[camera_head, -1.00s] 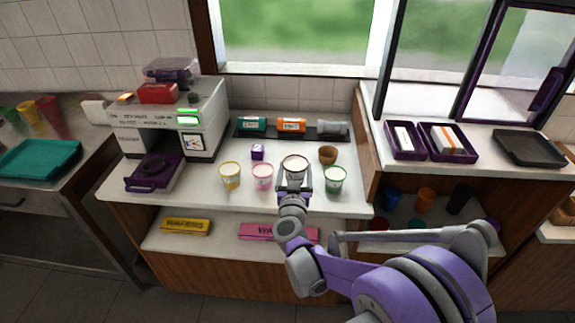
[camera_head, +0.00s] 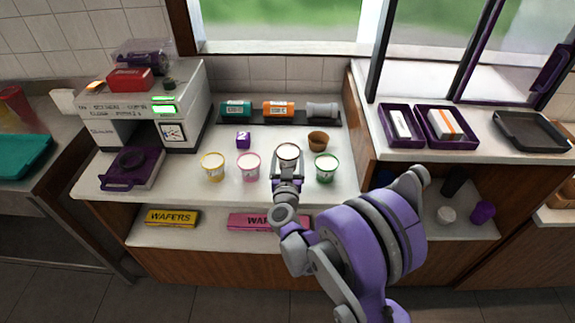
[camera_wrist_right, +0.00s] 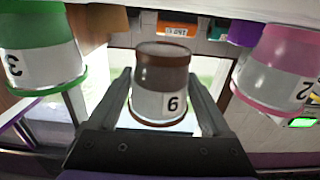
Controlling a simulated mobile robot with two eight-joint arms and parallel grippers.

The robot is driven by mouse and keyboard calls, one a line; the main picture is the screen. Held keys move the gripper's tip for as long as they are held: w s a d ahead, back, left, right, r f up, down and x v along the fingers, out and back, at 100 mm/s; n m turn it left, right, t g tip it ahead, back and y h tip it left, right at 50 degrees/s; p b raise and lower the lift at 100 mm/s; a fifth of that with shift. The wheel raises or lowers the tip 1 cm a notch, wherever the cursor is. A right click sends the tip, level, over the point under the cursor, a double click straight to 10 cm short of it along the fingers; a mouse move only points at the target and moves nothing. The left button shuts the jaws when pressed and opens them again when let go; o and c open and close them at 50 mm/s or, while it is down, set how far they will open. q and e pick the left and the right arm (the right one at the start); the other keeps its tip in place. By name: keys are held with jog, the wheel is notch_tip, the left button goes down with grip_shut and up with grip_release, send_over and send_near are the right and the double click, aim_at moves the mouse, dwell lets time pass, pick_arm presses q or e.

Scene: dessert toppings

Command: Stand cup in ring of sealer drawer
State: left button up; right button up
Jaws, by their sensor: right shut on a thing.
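My right gripper (camera_head: 287,163) is shut on a white cup with a brown band (camera_head: 288,152), marked 6, between the pink-rimmed and green-rimmed cups. In the right wrist view, which is upside down, the two fingers flank the brown-banded cup (camera_wrist_right: 161,85); its base looks a little clear of the counter. The sealer (camera_head: 140,115) is a white machine at the counter's left end. Its purple drawer (camera_head: 115,182) is pulled out at the front, with a dark ring (camera_head: 131,160) on it; the ring looks empty. My left gripper is not in view.
Yellow-rimmed (camera_head: 213,167), pink-rimmed (camera_head: 248,166) and green-rimmed (camera_head: 326,168) cups stand around the gripper. Free counter lies between the yellow-rimmed cup and the drawer.

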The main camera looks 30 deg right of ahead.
aim_at(288, 165)
jog(key=shift+f, duration=1.5)
jog(key=shift+f, duration=0.15)
jog(key=o, duration=1.1)
jog(key=shift+b, duration=0.3)
jog(key=shift+o, duration=1.1)
